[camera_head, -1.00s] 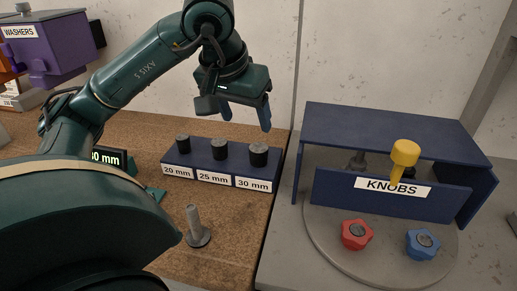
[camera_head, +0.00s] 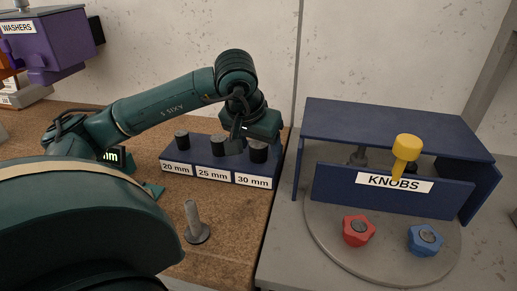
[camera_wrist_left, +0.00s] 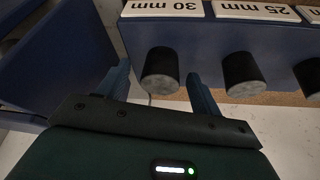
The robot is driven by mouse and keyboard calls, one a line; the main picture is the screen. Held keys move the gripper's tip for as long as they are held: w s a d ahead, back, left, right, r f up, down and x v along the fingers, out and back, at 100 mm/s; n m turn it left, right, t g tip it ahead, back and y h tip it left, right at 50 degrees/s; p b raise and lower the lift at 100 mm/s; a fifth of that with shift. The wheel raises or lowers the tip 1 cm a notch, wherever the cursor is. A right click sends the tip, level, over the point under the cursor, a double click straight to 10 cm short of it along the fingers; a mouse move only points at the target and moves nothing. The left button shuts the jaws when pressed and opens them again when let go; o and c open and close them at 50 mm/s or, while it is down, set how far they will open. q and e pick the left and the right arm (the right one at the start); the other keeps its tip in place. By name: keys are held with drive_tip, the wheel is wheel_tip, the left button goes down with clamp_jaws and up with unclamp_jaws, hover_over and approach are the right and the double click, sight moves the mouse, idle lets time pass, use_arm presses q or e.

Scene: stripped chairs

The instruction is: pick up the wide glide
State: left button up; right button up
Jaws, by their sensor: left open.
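The wide glide, a short black cylinder, is the one above the 30 mm label (camera_head: 258,154); in the left wrist view this glide (camera_wrist_left: 160,72) shows its grey end. It sits on the blue labelled block (camera_head: 208,169). My left gripper (camera_head: 257,138) is open at the glide. In the left wrist view one blue finger is on each side of it, with the glide between the fingertips and visible gaps. In the head view the gripper partly hides the glide. My right gripper is not in view.
Two other black glides stand above the 25 mm (camera_head: 219,146) and 20 mm (camera_head: 182,140) labels. A grey bolt-like post (camera_head: 193,222) stands in front. A blue KNOBS shelf (camera_head: 395,125) stands to the right, with a red knob (camera_head: 358,231) and a blue knob (camera_head: 425,240).

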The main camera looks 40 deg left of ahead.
use_arm(q)
drive_tip(key=shift+c, duration=0.5)
drive_tip(key=c, duration=1)
drive_tip(key=shift+o, duration=0.2)
